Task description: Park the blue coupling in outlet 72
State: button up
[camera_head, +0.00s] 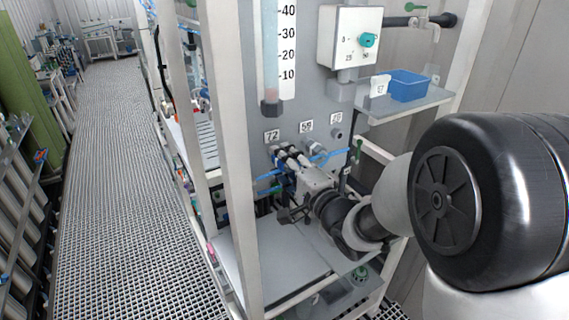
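The label 72 (272,136) is on the grey panel of the rack, left of the labels 59 (307,126) and one that looks like 28 (336,118). My gripper (286,155) is at the panel just below label 72, with its fingers pointing at the panel. A small blue part (277,164), perhaps the blue coupling, shows at the left of the fingertips. The fingers hide most of outlet 72, and I cannot tell whether they are closed on the coupling or whether it touches the outlet.
A metal fitting (312,146) sits below label 59, close right of my gripper. Blue hoses (333,156) run nearby. A shelf (405,103) with a blue bin (408,85) juts out at the upper right. A white post (233,150) stands left. The grating aisle (115,180) is clear.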

jog(key=shift+o, duration=0.2)
jog(key=v, duration=0.7)
jog(key=shift+s+d, duration=0.15)
jog(key=shift+s, duration=0.1)
jog(key=s+d+f+n+g+h+b, duration=0.35)
jog(key=s+d+f+h+b, duration=0.25)
jog(key=d+f+h+b, duration=0.45)
jog(key=s+d+f+n+g+b, duration=0.1)
jog(key=s+f+n+g+b, duration=0.2)
jog(key=s+f, duration=0.3)
jog(key=s+d+f+n+g+b, duration=0.1)
jog(key=s+f+n+g+b, duration=0.3)
jog(key=s, duration=1.2)
notch_tip(320, 180, down, 3)
jog(key=shift+s+d+r+n+b, duration=0.15)
jog(key=shift+s+d+n+b, duration=0.2)
jog(key=shift+b, duration=0.6)
